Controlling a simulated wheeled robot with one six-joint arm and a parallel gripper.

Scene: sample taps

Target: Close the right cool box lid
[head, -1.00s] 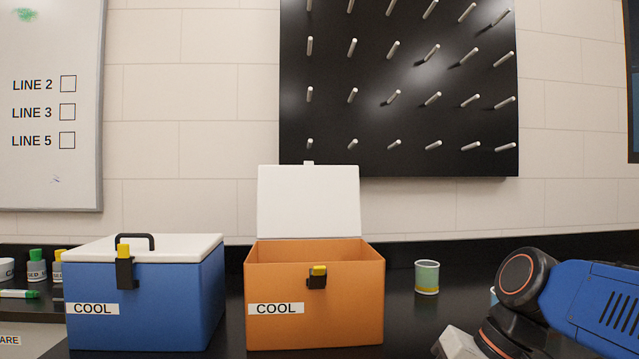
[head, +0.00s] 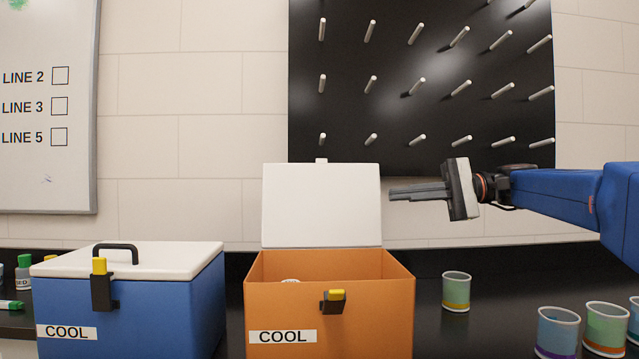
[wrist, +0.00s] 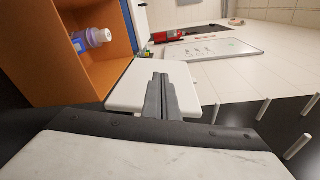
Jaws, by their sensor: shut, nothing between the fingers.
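The right cool box (head: 365,314) is orange, with a COOL label and a yellow-topped latch (head: 334,300) on its front. Its white lid (head: 321,205) stands open, upright at the back edge. My gripper (head: 392,195) is shut and empty, level with the lid and just to its right, its fingers pointing left. In the wrist view the shut fingers (wrist: 159,82) overlap the white lid (wrist: 130,88); I cannot tell if they touch it. A bottle with a purple and white top (wrist: 92,39) lies inside the orange box (wrist: 35,60).
A blue cool box (head: 130,313) with a shut white lid (head: 135,268) stands on the left. A green cup (head: 456,290) and several other cups (head: 558,332) stand on the black bench at right. A black peg board (head: 420,110) is on the wall behind.

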